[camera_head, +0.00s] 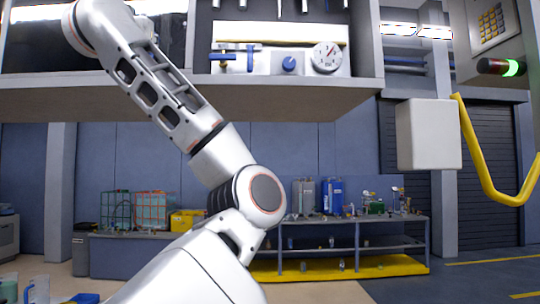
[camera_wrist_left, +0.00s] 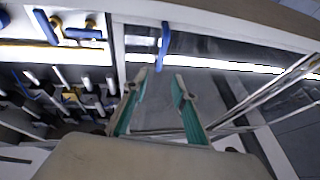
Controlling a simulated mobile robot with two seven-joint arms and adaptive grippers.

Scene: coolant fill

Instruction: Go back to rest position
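One of my arms rises from the bottom of the head view and bends up to the left, in front of a grey cabinet (camera_head: 290,97). Its gripper is not visible there. In the left wrist view my left gripper (camera_wrist_left: 159,80) has its two teal fingers apart with nothing held between them. A blue handle (camera_wrist_left: 164,45) hangs just beyond the fingertips; I cannot tell how far away. My right gripper is in neither view.
The cabinet holds a panel with a pressure gauge (camera_head: 326,57) and blue-handled valves. A bench (camera_head: 355,243) and a yellow bin (camera_head: 187,220) stand behind. Floor shows at lower right.

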